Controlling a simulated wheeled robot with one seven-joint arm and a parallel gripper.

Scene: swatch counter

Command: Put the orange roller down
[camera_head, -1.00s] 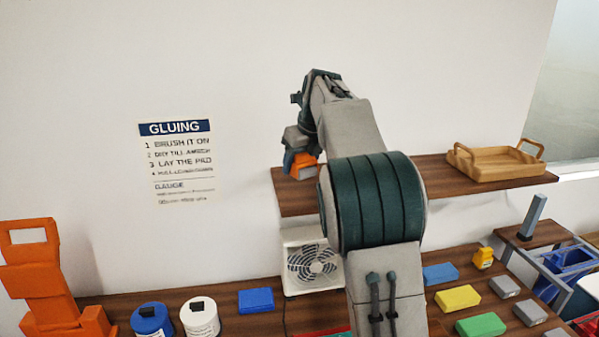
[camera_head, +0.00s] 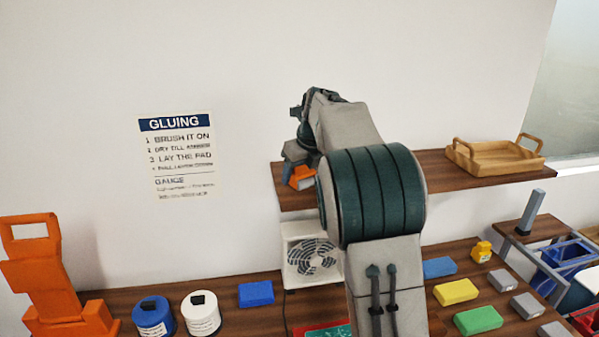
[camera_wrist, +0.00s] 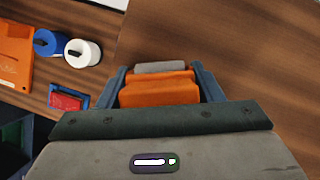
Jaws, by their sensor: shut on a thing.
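The orange roller (camera_wrist: 160,90) is between the two fingers of my gripper (camera_wrist: 162,82) in the wrist view, with a grey part along its far edge. In the head view the orange roller (camera_head: 301,178) shows small beside the fingers of my gripper (camera_head: 292,170), at the left end of the wooden wall shelf (camera_head: 400,180). My gripper is shut on it. Shelf wood lies under and beyond it in the wrist view. I cannot tell whether the roller touches the shelf. My arm hides part of the shelf.
A wooden tray (camera_head: 493,160) stands at the shelf's right end. Below, the counter (camera_head: 225,318) holds a fan (camera_head: 312,256), blue and white pots (camera_head: 153,316), coloured blocks (camera_head: 479,320) and an orange stand (camera_head: 45,270). The shelf between my arm and the tray looks clear.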

